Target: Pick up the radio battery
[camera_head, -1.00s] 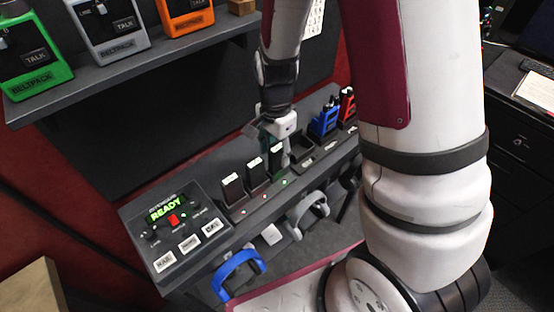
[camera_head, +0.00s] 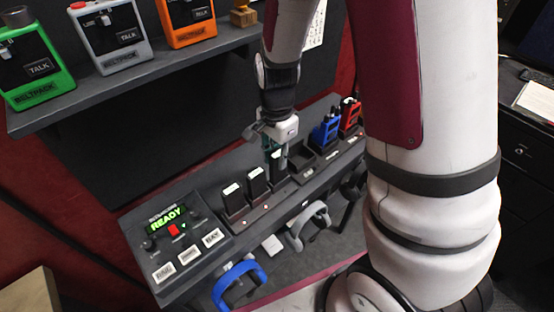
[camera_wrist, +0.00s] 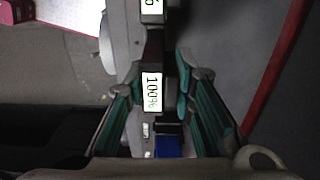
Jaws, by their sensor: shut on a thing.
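The battery with a lit "100%" label (camera_wrist: 152,92) stands between my teal-padded fingers in the wrist view. My gripper (camera_head: 277,156) is shut on this dark battery at the third place of the charger row in the head view. The fingers hide much of it there, and I cannot tell if its base is clear of the slot. Two more dark batteries with lit labels, one (camera_head: 232,197) and another (camera_head: 258,182), stand upright in the charger to the left of my gripper.
A blue radio (camera_head: 325,132) and a red radio (camera_head: 350,114) stand to the right of my gripper. A control box reading "READY" (camera_head: 168,215) sits left on the counter. A shelf (camera_head: 130,72) with several beltpacks is above. Headsets, one blue (camera_head: 240,283), hang in front.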

